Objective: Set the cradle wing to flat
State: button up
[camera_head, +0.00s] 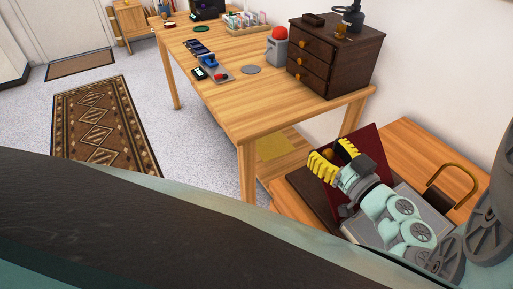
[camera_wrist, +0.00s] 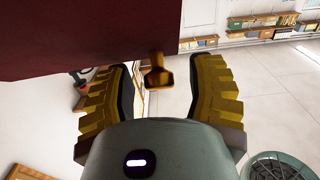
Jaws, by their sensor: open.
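The cradle wing appears to be the dark red panel (camera_head: 371,143), which stands tilted up over a dark brown base (camera_head: 306,197) on the low wooden surface at the right. In the wrist view the red panel (camera_wrist: 80,38) fills the upper left. A brown knob (camera_wrist: 157,75) sticks out at its lower edge. My gripper (camera_head: 334,154) is open in front of the panel, its yellow ribbed fingers on either side of the knob. In the wrist view gaps show between the knob and both fingers. The panel's lower part is partly hidden by my arm.
A brass-coloured handle (camera_head: 457,180) stands to the right of my gripper, and a grey slab (camera_head: 413,203) lies beneath my arm. Behind, a wooden table (camera_head: 240,107) carries a dark drawer chest (camera_head: 337,57) and small items.

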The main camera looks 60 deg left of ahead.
jog(key=shift+o, duration=0.2)
grip_shut()
